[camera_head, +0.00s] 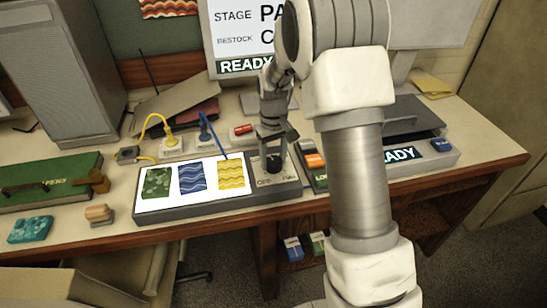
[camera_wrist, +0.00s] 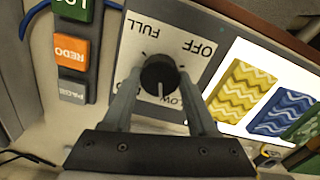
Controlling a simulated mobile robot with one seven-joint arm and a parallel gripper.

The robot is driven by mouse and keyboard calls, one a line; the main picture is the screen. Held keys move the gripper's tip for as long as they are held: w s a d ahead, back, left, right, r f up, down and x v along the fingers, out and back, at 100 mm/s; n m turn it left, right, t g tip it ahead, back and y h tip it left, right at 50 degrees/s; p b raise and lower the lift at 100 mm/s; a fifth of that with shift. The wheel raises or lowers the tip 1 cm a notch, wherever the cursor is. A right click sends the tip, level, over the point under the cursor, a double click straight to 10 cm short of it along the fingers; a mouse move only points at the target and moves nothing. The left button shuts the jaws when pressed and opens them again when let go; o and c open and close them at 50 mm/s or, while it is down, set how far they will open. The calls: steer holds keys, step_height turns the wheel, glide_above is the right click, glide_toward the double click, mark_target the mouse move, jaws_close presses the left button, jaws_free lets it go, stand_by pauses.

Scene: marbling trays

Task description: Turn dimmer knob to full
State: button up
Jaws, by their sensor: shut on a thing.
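The black dimmer knob (camera_wrist: 160,76) sits on a pale dial plate in the wrist view. The plate reads FULL at the upper left, OFF at the upper right and LOW at the lower right; a label at the lower left is mostly hidden by a finger. A white mark on the knob points toward the picture's bottom, between the two lower labels. My gripper (camera_wrist: 158,88) is shut on the knob, one finger on each side. In the head view, my gripper (camera_head: 272,145) points down over the knob (camera_head: 273,163) at the panel's right end.
The lit light panel (camera_head: 150,212) holds green, blue and yellow patterned sheets. Beside the dial are LOCK, REDO (camera_wrist: 71,48) and PAGE buttons. A green case (camera_head: 50,172), wooden block (camera_head: 99,213) and teal piece (camera_head: 30,229) lie left. Yellow and blue cords run behind the panel.

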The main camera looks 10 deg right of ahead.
steer(key=m, duration=0.3)
steer(key=shift+r+m, duration=0.1)
steer(key=shift+m, duration=0.2)
steer(key=m, duration=0.3)
steer(key=shift+m+p, duration=0.3)
steer(key=shift+p, duration=0.1)
steer(key=m, duration=0.3)
steer(key=shift+m+p, duration=0.4)
steer(key=m+p, duration=0.1)
steer(key=m, duration=0.2)
steer(key=shift+m, duration=0.3)
steer(key=m+p, duration=0.1)
steer(key=m, duration=0.2)
steer(key=shift+m+p, duration=0.3)
steer(key=m+p, duration=0.1)
steer(key=m, duration=0.2)
steer(key=shift+r+m+p, duration=0.1)
steer(key=shift+m+p, duration=0.2)
steer(key=shift+p, duration=0.1)
steer(key=m+p, duration=0.1)
steer(key=m, duration=0.2)
steer(key=shift+p, duration=0.35)
steer(key=shift+m+p, duration=0.7)
steer(key=shift+m, duration=0.9)
